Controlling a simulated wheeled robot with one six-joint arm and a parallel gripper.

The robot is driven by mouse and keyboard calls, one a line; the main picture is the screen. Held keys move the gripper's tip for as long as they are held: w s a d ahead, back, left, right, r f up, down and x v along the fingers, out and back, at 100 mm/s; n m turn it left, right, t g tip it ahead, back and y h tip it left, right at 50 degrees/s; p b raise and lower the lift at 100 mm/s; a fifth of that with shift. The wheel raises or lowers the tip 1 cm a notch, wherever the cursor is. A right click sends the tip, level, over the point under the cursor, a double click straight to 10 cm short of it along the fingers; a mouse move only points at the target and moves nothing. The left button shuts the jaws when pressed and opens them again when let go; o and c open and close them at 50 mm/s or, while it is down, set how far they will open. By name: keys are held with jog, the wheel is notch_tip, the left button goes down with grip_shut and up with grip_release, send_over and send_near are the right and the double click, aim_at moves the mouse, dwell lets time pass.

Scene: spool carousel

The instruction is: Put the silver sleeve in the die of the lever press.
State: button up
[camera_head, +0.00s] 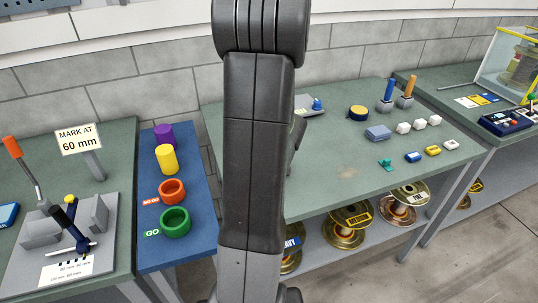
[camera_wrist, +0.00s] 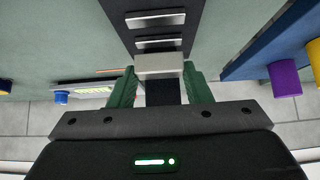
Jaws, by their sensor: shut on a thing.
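In the wrist view, my gripper (camera_wrist: 160,82) has its green fingers closed on a pale silver piece (camera_wrist: 158,65). It looks like the silver sleeve, seen side-on as a short block; its bore does not show. In the head view my arm's dark link hides the gripper and the piece. A grey fixture (camera_head: 40,235) with an orange-tipped lever (camera_head: 24,170) stands on the left bench. I cannot tell whether it is the lever press, and no die can be made out. Part of the middle bench is hidden behind my arm.
A blue board (camera_head: 193,178) holds purple and yellow cylinders and red and green rings. The middle bench (camera_head: 345,165) carries small blocks and two handled tools, with spools on the shelf below. A yellow-framed case (camera_head: 510,65) stands far right. Clear bench surface shows right of my arm.

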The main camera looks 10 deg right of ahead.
jog(key=shift+w+f+b, duration=0.1)
jog(key=shift+f+b, duration=1.3)
jog(key=shift+f, duration=0.4)
jog(key=shift+f, duration=0.15)
jog(key=o, duration=1)
jog(key=shift+o, duration=0.2)
jog(key=shift+r, duration=0.3)
jog(key=p+v, duration=0.6)
jog(key=v, duration=0.6)
